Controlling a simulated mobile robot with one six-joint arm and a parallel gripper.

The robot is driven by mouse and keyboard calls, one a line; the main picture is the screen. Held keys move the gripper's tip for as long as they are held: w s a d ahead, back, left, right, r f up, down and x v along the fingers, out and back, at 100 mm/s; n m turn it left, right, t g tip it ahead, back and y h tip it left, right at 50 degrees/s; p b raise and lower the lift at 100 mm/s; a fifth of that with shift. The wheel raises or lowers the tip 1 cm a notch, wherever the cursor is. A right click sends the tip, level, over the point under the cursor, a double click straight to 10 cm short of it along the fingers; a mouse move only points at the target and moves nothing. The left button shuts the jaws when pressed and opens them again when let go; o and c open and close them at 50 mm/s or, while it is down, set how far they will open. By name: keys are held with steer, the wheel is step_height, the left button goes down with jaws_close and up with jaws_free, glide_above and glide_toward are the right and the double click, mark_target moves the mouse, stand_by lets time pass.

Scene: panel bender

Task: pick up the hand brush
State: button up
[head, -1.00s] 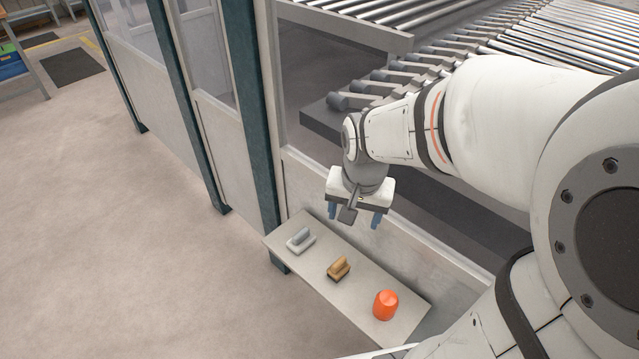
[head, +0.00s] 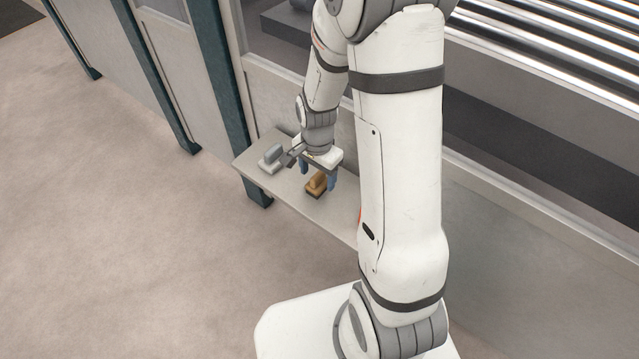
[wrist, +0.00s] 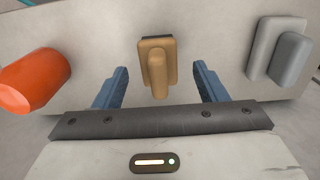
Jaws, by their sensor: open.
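The hand brush (head: 317,183) is tan-brown with a raised handle and a dark underside. It lies on the narrow grey shelf (head: 290,196) beside the panel wall. In the wrist view the brush (wrist: 157,68) is ahead of my gripper, with its handle in line with the gap between the fingers. My gripper (head: 319,176) is just above the brush in the head view. Its two blue fingers (wrist: 160,88) are spread, one on each side of the handle's line. Nothing is held.
A grey block-like tool with a handle (head: 272,157) lies on the shelf to the left of the brush; it is on the right in the wrist view (wrist: 281,50). An orange rounded object (wrist: 35,80) stands on the other side. Roller conveyors (head: 540,50) lie beyond the wall.

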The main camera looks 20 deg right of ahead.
step_height(320, 180, down, 2)
steer(key=shift+f, duration=0.1)
steer(key=c, duration=1.1)
